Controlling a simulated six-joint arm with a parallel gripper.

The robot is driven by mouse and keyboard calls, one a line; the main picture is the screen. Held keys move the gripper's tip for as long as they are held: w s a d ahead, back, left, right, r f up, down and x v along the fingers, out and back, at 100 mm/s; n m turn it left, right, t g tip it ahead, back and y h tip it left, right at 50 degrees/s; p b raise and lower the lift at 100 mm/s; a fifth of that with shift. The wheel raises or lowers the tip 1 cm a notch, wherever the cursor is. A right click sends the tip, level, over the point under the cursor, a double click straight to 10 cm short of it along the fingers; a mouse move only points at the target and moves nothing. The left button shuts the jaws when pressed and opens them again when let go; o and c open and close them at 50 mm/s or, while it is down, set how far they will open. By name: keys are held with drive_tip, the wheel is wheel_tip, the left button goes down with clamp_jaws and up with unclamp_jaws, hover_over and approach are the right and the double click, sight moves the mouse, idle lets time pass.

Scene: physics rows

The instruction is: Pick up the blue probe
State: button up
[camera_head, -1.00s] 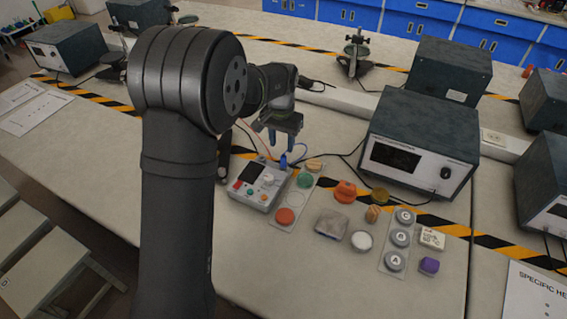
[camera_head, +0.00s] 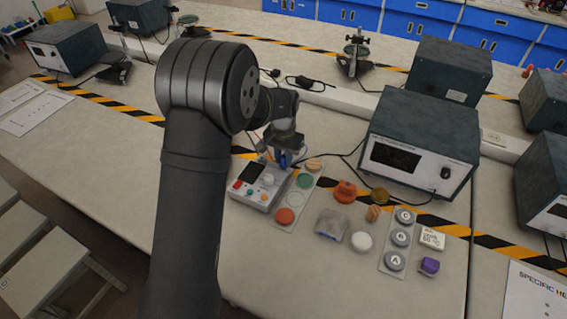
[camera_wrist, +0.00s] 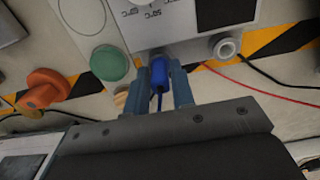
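The blue probe (camera_wrist: 158,78) stands at the edge of the meter box (camera_wrist: 178,35) in the wrist view, at the box's blue socket area, with a thin blue lead running from it. My gripper (camera_wrist: 160,84) has one finger on each side of the probe, very close to it; I cannot tell whether the fingers press on it. In the head view my gripper (camera_head: 284,160) is low at the back right corner of the meter box (camera_head: 262,184), and the probe is mostly hidden by the fingers there.
A card with a green disc (camera_head: 305,181) and an orange disc (camera_head: 285,216) lies right of the meter box. An orange knob (camera_head: 345,191), a grey block (camera_head: 332,225) and a white disc (camera_head: 361,242) are further right. A large instrument (camera_head: 420,145) stands behind them.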

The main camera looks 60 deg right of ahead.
clamp_jaws()
drive_tip(key=shift+r, duration=0.1)
